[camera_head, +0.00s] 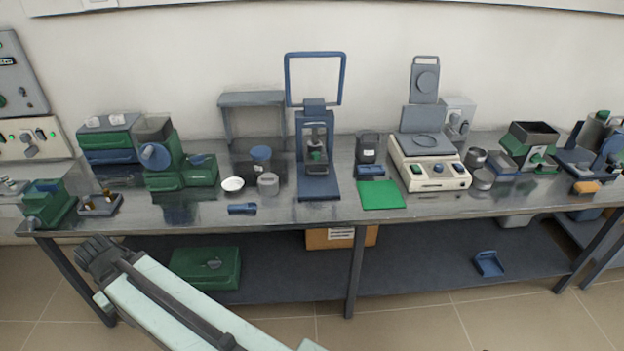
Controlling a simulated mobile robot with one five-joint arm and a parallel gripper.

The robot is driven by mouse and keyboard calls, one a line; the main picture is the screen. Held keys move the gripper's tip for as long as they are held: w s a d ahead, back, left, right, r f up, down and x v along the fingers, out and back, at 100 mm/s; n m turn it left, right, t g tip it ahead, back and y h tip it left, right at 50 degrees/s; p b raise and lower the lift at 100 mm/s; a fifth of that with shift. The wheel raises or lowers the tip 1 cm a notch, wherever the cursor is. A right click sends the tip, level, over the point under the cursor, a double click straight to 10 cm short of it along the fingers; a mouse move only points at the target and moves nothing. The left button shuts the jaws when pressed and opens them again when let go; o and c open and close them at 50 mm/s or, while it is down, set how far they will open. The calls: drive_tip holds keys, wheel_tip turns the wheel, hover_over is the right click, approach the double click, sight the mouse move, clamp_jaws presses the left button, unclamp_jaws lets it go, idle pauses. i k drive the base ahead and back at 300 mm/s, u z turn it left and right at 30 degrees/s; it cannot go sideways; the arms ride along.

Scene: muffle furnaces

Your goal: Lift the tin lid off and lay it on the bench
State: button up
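More than one thing on the bench (340,205) could be the lidded tin. A small round grey tin (268,185) with a flat top stands left of the blue press, beside a white dish. My gripper (93,247) is at the lower left, in front of the bench's front edge and well away from both tins. It appears to hold nothing. Its fingers are dark and too small to show whether they are apart.
A white dish (232,184), a blue-topped jar (261,158) and a small blue block (242,209) surround the left tin. The blue press (318,180) stands to its right. A green mat (381,195) lies farther right. Bare bench shows along the front edge.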

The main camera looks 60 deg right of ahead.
sight(268, 179)
drive_tip(key=z, duration=0.2)
drive_tip(key=i, duration=1.55)
drive_tip(key=u, duration=0.05)
